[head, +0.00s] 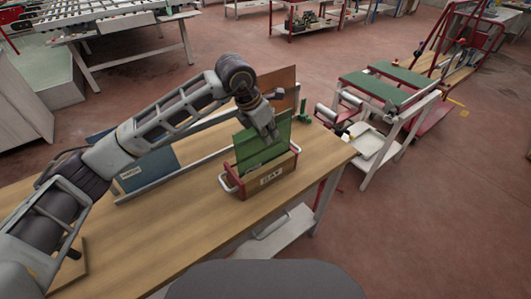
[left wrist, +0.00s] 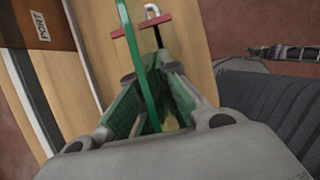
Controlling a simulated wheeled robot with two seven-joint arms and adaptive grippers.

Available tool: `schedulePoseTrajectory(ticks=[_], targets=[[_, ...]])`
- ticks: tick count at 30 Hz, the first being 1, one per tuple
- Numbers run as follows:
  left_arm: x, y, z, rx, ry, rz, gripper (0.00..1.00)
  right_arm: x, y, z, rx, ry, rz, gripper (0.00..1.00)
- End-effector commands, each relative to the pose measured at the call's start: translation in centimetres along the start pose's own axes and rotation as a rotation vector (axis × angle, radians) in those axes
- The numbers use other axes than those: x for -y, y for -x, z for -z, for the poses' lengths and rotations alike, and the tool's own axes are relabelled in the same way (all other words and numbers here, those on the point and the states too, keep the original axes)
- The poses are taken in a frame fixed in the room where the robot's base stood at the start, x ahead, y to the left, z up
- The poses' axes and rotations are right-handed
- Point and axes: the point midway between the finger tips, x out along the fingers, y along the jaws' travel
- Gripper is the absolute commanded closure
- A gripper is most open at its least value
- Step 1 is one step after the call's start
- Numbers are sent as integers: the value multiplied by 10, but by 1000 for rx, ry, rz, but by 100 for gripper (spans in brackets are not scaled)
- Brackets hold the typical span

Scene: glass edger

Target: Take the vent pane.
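A green glass pane (head: 250,150) stands upright in a wooden rack (head: 268,178) with red ends, metal handles and a white label on its front. The label is too small to read surely. My left gripper (head: 270,134) is at the pane's upper part. In the left wrist view the pane shows edge-on as a thin green strip (left wrist: 128,30) running between the two fingers of the gripper (left wrist: 151,78). Gaps show between the pane and the fingers, so the gripper looks open around it. My right gripper is in neither view.
A brown panel (head: 281,82) stands behind the rack, and a blue panel (head: 150,170) with a label leans to its left. The wooden table (head: 190,225) is bare in front. A stand with green tops (head: 375,84) is beyond the table's right end.

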Motion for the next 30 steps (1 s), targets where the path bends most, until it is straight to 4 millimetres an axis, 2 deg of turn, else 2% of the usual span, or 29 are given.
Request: schedulePoseTrajectory(ticks=[9, 20, 30], targets=[[0, 2, -1, 3, -1, -1, 100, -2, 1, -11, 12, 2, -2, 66], [0, 7, -4, 3, -1, -1, 100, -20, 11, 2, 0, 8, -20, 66], [2, 46, -20, 7, -2, -3, 100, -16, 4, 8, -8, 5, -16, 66]])
